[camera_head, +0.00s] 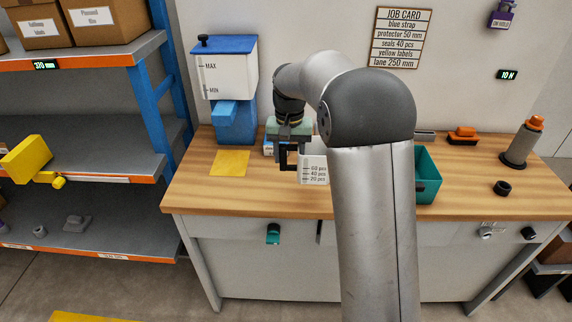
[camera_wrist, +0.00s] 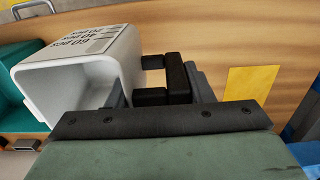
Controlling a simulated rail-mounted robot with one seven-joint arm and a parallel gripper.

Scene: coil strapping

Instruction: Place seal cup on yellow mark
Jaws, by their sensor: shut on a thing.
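The seal cup (camera_head: 313,171) is white, with a 20, 40 and 60 pcs scale and a dark handle on its left side. My gripper (camera_head: 287,158) is shut on this handle, left of the cup. The wrist view shows the cup (camera_wrist: 88,55) with its open mouth, and my gripper (camera_wrist: 180,85) at the handle. Whether seals lie inside is unclear. The yellow mark (camera_head: 230,163) is a bare flat square on the wooden bench, left of the cup. It also shows in the wrist view (camera_wrist: 251,83), on the far side of the handle from the cup.
A white and blue dispenser (camera_head: 228,85) stands behind the yellow mark. A teal bin (camera_head: 428,178) is to the right, partly behind my arm. Shelving (camera_head: 95,165) borders the bench at left. The bench between cup and mark looks clear.

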